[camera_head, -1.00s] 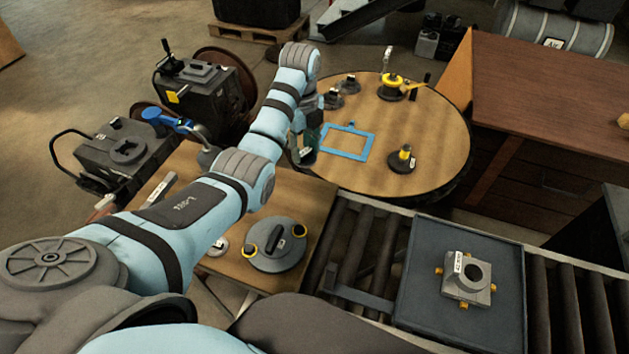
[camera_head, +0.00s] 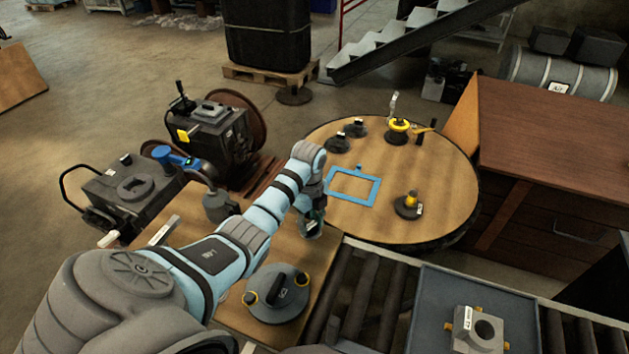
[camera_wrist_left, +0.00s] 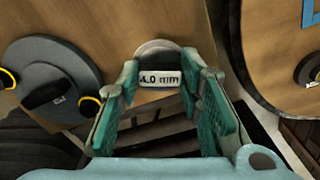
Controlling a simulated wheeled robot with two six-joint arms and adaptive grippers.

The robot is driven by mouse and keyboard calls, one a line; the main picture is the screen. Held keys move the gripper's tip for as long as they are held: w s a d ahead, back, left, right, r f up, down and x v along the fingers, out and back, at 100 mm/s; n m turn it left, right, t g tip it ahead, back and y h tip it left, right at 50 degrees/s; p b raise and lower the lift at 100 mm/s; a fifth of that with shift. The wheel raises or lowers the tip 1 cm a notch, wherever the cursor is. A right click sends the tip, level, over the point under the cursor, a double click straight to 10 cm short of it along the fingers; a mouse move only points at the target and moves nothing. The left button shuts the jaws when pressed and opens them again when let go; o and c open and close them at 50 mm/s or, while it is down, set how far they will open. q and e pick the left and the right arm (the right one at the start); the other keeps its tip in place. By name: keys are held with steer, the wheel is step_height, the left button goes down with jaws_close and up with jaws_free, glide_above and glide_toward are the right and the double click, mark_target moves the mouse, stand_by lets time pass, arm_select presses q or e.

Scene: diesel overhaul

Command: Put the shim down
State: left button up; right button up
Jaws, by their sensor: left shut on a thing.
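The shim (camera_wrist_left: 159,62), a grey rounded piece with a white label reading "4.0 mm", sits between the green-padded fingers of my left gripper (camera_wrist_left: 160,88) in the left wrist view. The gripper is shut on it. In the head view my left gripper (camera_head: 312,226) points down near the right corner of the wooden bench (camera_head: 185,240), left of the round table (camera_head: 440,170). The shim is hard to make out there. I cannot tell its height above the bench. My right gripper is not in view.
A blue rectangular frame (camera_head: 353,187) lies on the round table, with several dark-based parts around it. A grey disc with yellow handles (camera_head: 275,296) lies on the bench. A roller conveyor with a dark tray (camera_head: 425,300) runs at the right. The bench between gripper and disc looks clear.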

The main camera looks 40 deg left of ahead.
mark_target(310, 234)
arm_select(q)
steer(key=shift+s+f, duration=0.1)
steer(key=shift+f, duration=0.45)
step_height(310, 234, down, 4)
steer(key=b, duration=0.4)
steer(key=shift+f, duration=0.2)
steer(key=shift+r, duration=0.3)
steer(key=shift+c, duration=0.5)
steer(key=shift+f, duration=0.15)
steer(key=o, duration=1.3)
steer(key=shift+c, duration=0.2)
